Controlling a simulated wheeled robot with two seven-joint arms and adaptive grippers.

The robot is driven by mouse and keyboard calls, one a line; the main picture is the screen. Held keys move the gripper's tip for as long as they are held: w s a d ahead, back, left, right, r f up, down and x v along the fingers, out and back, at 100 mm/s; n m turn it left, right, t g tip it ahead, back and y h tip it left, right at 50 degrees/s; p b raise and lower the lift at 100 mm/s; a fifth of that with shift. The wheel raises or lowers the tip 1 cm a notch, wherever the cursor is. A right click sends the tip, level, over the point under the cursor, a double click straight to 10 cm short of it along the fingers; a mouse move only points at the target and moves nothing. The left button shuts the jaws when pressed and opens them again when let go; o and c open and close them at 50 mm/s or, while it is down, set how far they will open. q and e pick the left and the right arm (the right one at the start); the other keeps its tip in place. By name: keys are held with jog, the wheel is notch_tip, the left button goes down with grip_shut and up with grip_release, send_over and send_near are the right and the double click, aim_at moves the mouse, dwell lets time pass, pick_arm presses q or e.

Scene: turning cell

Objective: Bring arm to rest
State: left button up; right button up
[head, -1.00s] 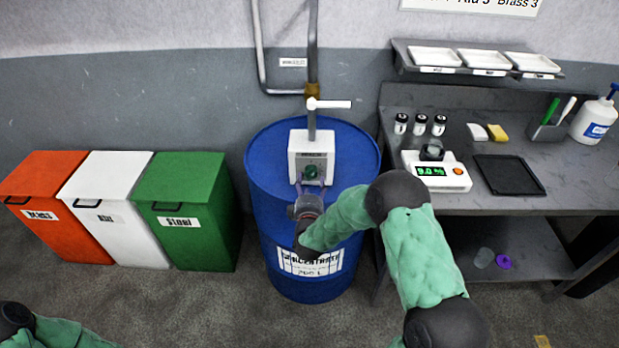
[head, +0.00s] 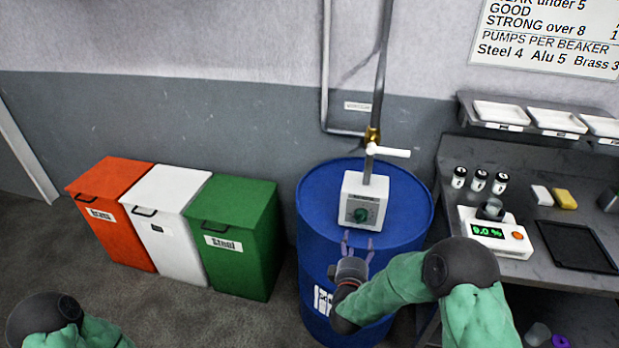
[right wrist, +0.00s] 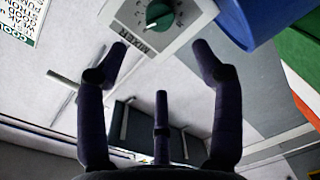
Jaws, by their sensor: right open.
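My right gripper (head: 357,247) is in front of the white mixer box on the blue drum, below its green knob. Its fingers are spread open and empty. In the right wrist view the open fingers (right wrist: 160,85) show below the mixer box (right wrist: 165,20) and its green knob (right wrist: 160,14), with a gap between them. The mixer box (head: 363,190) sits on top of the blue drum (head: 325,205), its green knob (head: 360,215) facing me. My left arm shows at the lower left of the head view, but its gripper is out of the picture.
Orange (head: 118,230), white (head: 165,225) and green (head: 240,250) bins stand left of the drum. Right of it, a grey bench (head: 450,180) holds a meter (head: 495,233) reading 9.0 %, small jars (head: 479,180) and a black tray (head: 578,246). A pipe with a white-handled valve (head: 388,151) rises above the drum.

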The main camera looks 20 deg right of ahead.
jog(key=s+a+f+m+g+y, duration=0.35)
jog(key=a+f, duration=0.25)
jog(key=f, duration=0.4)
jog(key=s+a+f+m+g+y, duration=0.25)
jog(key=a+f+y, duration=0.3)
jog(key=f, duration=0.45)
jog(key=s+a+f+m+g+y, duration=0.1)
jog(key=s+a+f+g, duration=0.3)
jog(key=s, duration=0.5)
jog(key=s+a+f+m+g+y, duration=0.2)
jog(key=s+a+f+m+g, duration=0.2)
jog(key=s, duration=0.5)
jog(key=a+f, duration=0.1)
jog(key=a, duration=0.1)
jog(key=shift+s+a+m+g+y, duration=0.25)
jog(key=shift+a+m+g+y, duration=0.05)
jog(key=shift+a, duration=0.05)
